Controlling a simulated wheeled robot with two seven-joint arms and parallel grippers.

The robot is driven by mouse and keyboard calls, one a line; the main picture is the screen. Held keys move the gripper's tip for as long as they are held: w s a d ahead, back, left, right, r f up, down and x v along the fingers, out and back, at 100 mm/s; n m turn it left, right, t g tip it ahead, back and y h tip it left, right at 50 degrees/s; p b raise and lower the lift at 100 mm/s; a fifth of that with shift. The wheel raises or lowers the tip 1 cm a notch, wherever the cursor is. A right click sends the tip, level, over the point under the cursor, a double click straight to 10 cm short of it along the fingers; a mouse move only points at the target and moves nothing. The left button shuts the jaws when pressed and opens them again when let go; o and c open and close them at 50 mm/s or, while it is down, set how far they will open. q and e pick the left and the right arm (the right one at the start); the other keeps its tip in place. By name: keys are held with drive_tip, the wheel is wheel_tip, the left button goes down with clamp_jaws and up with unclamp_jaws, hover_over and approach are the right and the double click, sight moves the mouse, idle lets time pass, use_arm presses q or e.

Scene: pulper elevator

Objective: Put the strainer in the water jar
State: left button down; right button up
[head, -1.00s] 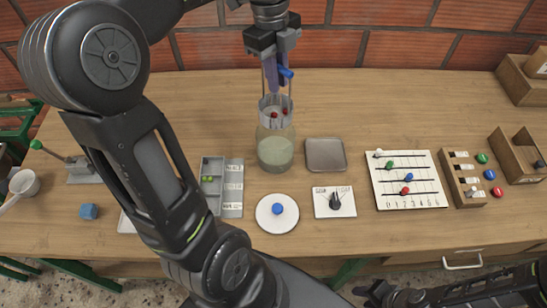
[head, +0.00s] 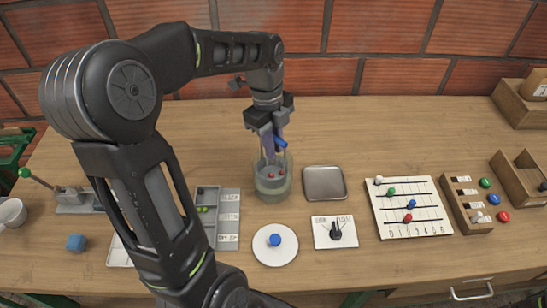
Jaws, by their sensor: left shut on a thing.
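The water jar (head: 272,190) is a clear glass cylinder standing on the table near the middle, with greyish-green water low in it. My left gripper (head: 268,140) points down right over the jar's mouth. It is shut on the strainer (head: 272,160), a see-through basket with a blue part at its top right. The strainer sits within the jar's outline, and small red berries (head: 271,175) show low in it. I cannot tell whether the strainer rests on anything. My right gripper does not show.
A square metal tray (head: 324,183) stands right of the jar. A white plate with a blue knob (head: 275,240) and a dial card (head: 335,232) lie in front. A grey sectioned tray (head: 228,215) is on the left. A slider board (head: 410,207) is on the right. The table behind the jar is clear.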

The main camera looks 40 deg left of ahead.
use_arm(q)
drive_tip(key=shift+f, duration=0.15)
drive_tip(key=shift+f, duration=2.4)
drive_tip(key=c, duration=1.4)
unclamp_jaws()
drive_tip(key=shift+c, duration=0.2)
drive_tip(key=shift+r, duration=0.1)
drive_tip(key=r, duration=0.4)
drive_tip(key=a+r, duration=0.1)
drive_tip(key=r, duration=0.7)
drive_tip(key=shift+a, duration=0.2)
